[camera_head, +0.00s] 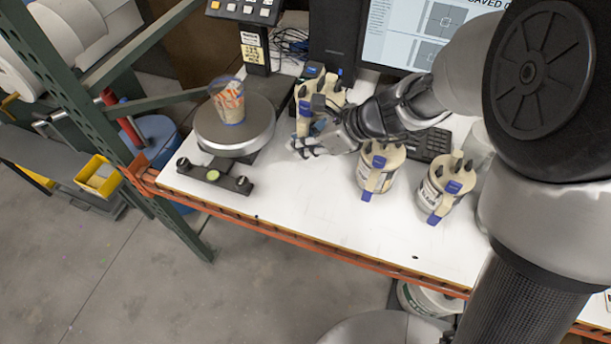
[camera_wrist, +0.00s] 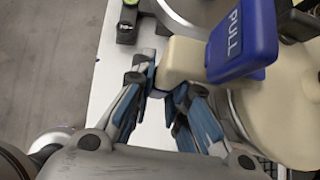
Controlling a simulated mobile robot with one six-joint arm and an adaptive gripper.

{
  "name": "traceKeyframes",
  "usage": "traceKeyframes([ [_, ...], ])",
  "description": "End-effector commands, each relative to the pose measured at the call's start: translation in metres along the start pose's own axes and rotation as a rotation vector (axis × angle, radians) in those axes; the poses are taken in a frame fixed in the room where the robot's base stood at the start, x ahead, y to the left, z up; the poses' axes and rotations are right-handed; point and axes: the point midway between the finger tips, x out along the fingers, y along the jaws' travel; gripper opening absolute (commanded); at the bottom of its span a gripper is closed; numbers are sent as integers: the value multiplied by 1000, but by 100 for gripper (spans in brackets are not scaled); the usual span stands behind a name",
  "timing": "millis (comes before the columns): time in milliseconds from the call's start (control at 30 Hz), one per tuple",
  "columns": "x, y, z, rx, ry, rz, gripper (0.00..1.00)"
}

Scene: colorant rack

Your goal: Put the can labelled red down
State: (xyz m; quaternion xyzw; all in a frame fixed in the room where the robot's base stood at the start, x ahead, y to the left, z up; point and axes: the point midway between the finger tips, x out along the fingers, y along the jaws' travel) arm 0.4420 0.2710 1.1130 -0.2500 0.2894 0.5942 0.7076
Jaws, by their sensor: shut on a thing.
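A beige can (camera_head: 322,97) with a blue pull tab is at my gripper (camera_head: 312,142), left of the middle of the white tabletop. In the wrist view my gripper (camera_wrist: 161,88) is shut on the beige handle of the can (camera_wrist: 275,125), below the blue tab (camera_wrist: 241,40) marked PULL. The can's colour label is hidden from me. My gripper and wrist cover its lower part, so I cannot tell whether its base touches the table.
Two similar cans, one near the middle (camera_head: 380,168) and one further right (camera_head: 443,188), stand on the white table (camera_head: 315,205). A round scale (camera_head: 234,127) holding a patterned cup (camera_head: 228,101) stands left. A keyboard (camera_head: 429,145) and monitor (camera_head: 412,35) are behind. The front middle is clear.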

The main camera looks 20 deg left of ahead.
Motion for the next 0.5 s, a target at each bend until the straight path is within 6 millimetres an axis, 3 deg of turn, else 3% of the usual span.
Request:
traceKeyframes([
  [200,39,0,-38,0,0,-1,0],
  [500,58,0,-57,-3,-3,-3,0],
])
